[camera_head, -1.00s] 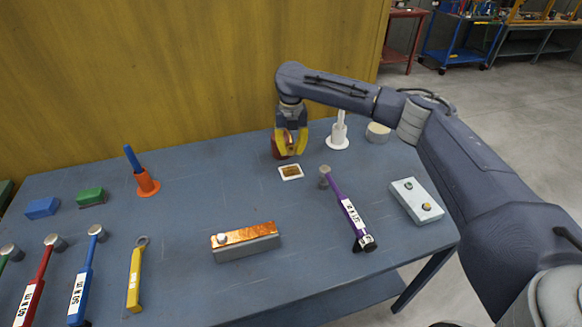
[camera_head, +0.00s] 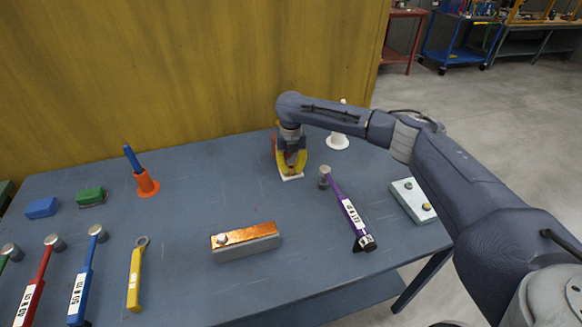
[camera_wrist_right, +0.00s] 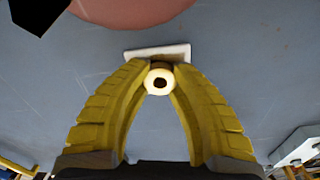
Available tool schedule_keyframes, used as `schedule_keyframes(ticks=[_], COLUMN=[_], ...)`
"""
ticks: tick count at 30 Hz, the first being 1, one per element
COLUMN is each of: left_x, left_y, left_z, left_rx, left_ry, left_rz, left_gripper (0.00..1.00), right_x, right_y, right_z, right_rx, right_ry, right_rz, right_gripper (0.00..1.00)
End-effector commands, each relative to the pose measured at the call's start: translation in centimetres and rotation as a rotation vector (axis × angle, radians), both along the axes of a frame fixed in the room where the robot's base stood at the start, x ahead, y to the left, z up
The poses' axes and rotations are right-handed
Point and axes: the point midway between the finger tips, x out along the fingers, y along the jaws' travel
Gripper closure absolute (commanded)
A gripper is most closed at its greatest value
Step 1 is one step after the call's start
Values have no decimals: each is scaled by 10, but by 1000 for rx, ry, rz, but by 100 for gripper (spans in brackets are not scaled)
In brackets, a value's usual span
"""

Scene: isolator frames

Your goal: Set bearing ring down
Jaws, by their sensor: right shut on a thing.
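The bearing ring (camera_wrist_right: 159,82) is a small cream ring with a dark hole, held between the yellow fingertips of my right gripper (camera_wrist_right: 159,75) in the right wrist view. The right gripper (camera_head: 291,170) points down in the head view, over a small white-edged pad (camera_head: 292,178). The pad's white edge (camera_wrist_right: 158,51) shows just beyond the ring in the wrist view. The ring is hidden by the fingers in the head view. I cannot tell whether the ring touches the pad. My left gripper is not in view.
A reddish round object (camera_wrist_right: 135,8) stands close behind the gripper. A purple-handled hammer (camera_head: 347,208) lies to the right, a copper-topped block (camera_head: 245,241) in front, and a white post on a round base (camera_head: 338,140) behind right. The table between gripper and orange holder (camera_head: 146,184) is clear.

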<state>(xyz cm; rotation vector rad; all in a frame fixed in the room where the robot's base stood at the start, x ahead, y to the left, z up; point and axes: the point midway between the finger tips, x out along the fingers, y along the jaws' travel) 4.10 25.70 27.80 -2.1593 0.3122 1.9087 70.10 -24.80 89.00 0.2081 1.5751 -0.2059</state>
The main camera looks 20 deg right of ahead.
Motion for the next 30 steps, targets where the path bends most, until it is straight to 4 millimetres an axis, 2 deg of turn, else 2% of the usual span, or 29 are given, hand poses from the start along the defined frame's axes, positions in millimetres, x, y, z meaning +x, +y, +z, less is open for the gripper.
schedule_keyframes(ticks=[8,9,15,23,26,30], left_x=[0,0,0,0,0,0], left_y=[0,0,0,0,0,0], left_z=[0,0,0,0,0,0], left_rx=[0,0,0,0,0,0], left_ry=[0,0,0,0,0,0], left_rz=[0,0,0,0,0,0], left_gripper=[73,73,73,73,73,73], right_x=[0,0,0,0,0,1], right_y=[0,0,0,0,1,1], right_z=[-2,-3,-2,-1,6,24], right_rx=[0,0,0,1,2,1], right_ry=[0,0,0,0,-1,-2], right_rz=[0,0,0,0,0,2], right_gripper=[100,76,55,55,55,55])
